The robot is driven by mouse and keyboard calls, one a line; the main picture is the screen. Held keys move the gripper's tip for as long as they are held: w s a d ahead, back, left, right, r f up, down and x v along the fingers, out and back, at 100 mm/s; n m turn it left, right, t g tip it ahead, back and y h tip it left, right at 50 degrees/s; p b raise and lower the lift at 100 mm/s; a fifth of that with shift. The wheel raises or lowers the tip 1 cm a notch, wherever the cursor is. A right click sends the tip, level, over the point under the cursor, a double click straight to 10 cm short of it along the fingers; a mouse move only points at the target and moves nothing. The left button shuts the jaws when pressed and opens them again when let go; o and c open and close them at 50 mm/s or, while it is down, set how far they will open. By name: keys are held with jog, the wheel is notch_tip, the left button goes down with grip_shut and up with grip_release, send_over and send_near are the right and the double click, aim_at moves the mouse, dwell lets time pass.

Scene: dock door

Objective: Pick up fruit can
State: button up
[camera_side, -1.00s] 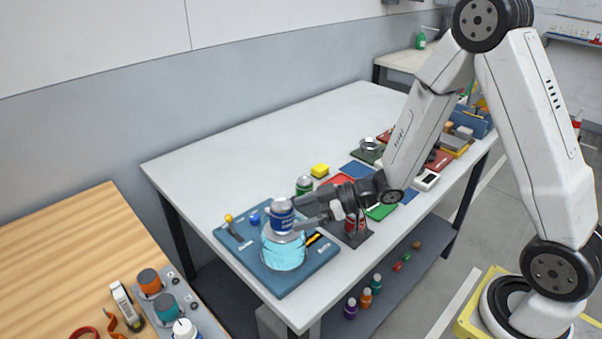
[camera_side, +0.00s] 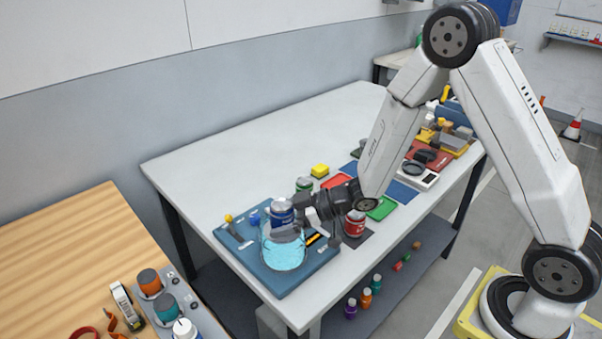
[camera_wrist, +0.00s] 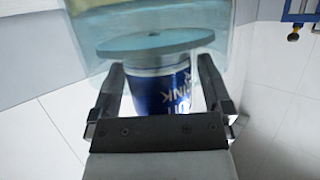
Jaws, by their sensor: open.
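The blue can (camera_side: 279,212) with white lettering, partly readable in the wrist view (camera_wrist: 160,90), stands upright at the top of a clear vessel with light-blue contents (camera_side: 283,257). In the wrist view, the vessel (camera_wrist: 150,17) and a pale disc at its mouth show beyond the can. My gripper (camera_wrist: 160,68) is open, with one finger on each side of the can. Gaps show between the fingers and the can. In the side view, my gripper (camera_side: 297,222) reaches the can from the right, and its fingertips are partly hidden.
The vessel stands on a blue board (camera_side: 237,257) near the table's front left corner. A red can (camera_side: 354,223) is close beneath my arm, and a green can (camera_side: 304,184) stands behind. The table's back left is clear.

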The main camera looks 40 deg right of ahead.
aim_at(282, 203)
grip_shut()
jog(key=shift+r, duration=0.15)
jog(key=shift+r, duration=4.9)
jog(key=shift+w+d, duration=0.1)
